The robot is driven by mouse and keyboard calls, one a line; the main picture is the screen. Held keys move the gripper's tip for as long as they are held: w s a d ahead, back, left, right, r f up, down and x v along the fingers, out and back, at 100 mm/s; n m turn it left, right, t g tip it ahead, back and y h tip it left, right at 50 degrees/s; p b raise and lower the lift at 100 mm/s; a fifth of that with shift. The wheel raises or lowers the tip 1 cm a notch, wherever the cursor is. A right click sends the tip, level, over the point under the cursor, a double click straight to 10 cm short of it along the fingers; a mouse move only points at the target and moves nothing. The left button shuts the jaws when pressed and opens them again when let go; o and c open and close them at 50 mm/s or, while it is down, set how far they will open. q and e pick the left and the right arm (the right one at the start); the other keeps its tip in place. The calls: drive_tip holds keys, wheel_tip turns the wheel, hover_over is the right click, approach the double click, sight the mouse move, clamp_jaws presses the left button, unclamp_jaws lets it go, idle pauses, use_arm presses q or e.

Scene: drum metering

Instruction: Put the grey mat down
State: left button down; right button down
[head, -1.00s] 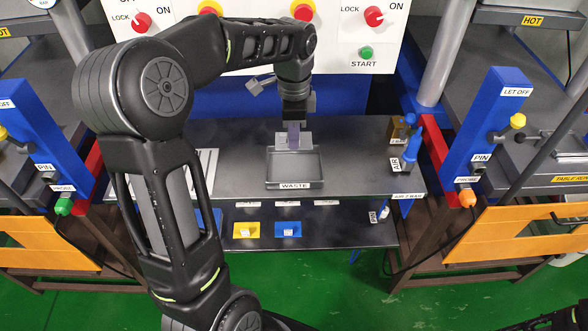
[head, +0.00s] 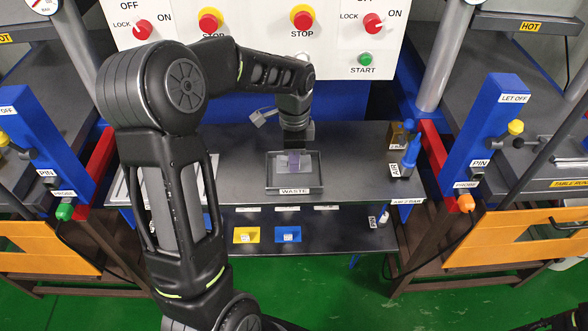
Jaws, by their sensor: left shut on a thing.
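My left gripper (head: 294,151) reaches down over the waste tray (head: 294,190), a shallow dark tray labelled WASTE on the bench. It is shut on a small light grey piece, which I take to be the grey mat (head: 283,162). The mat shows within the tray's outline, with a purplish part in front of it. I cannot tell whether the mat touches the tray floor. The gripper's fingers are small and partly hidden by my arm. My right gripper is not in view.
A blue bottle (head: 411,155) and a brown box (head: 398,134) stand at the bench's right end. The bench (head: 355,170) is clear between tray and bottle.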

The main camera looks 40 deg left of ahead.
use_arm(q)
drive_tip(key=shift+f, duration=1.85)
drive_tip(key=shift+f, duration=0.15)
drive_tip(key=c, duration=1.6)
unclamp_jaws()
wheel_tip(320, 180, up, 12)
drive_tip(key=shift+r, duration=0.15)
